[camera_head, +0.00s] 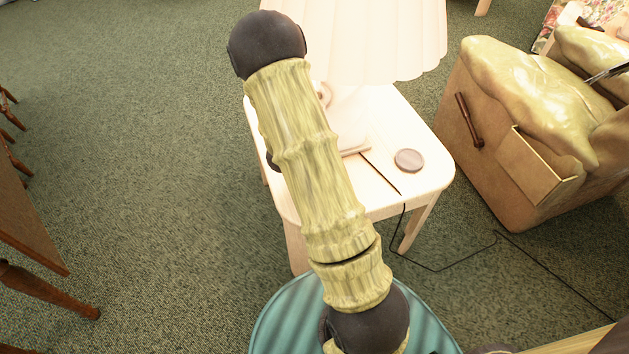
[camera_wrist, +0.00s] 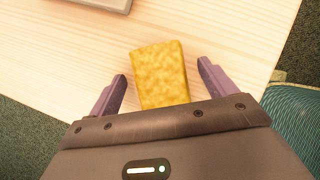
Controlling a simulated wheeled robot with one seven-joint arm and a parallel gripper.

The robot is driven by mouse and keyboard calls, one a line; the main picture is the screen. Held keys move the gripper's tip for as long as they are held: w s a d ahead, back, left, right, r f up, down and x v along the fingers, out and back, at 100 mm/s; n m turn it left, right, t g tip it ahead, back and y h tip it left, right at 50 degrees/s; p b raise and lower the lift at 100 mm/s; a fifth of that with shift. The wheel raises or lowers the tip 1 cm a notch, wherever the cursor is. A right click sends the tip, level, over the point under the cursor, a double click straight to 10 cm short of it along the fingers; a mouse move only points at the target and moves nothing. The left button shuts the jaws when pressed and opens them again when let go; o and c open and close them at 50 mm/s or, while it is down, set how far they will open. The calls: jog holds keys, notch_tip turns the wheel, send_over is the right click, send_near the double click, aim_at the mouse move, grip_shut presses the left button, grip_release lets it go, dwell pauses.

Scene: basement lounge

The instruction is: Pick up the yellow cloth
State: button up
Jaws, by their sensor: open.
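The yellow cloth (camera_wrist: 160,72) is a small, thick, mottled yellow block shape lying on the pale wooden table (camera_wrist: 215,30), seen in the wrist view. My gripper (camera_wrist: 162,76) is open, with one purple finger on each side of the cloth and a gap on both sides. The near end of the cloth is hidden behind the gripper's body. In the head view the table (camera_head: 425,165) stands in the middle, and my arm covers part of it. The cloth and the gripper are hidden there.
A lamp with a white shade (camera_head: 385,35) and a brown round object (camera_head: 408,160) stand on the table. A dark cord (camera_head: 440,268) runs down to the carpet. A tan armchair (camera_head: 500,130) is at right. Wooden furniture (camera_head: 30,230) is at left. Green carpet lies between.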

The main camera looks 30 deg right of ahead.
jog(key=c, duration=1.1)
jog(key=shift+c, duration=0.2)
jog(key=shift+r, duration=0.1)
jog(key=shift+r+p, duration=0.35)
jog(key=shift+r, duration=0.2)
notch_tip(320, 180, up, 2)
jog(key=shift+r+p, duration=0.25)
jog(key=shift+p, duration=0.45)
jog(key=s+a, duration=0.3)
jog(key=a, duration=0.5)
jog(key=s+a, duration=0.3)
jog(key=a, duration=0.6)
jog(key=shift+f, duration=0.15)
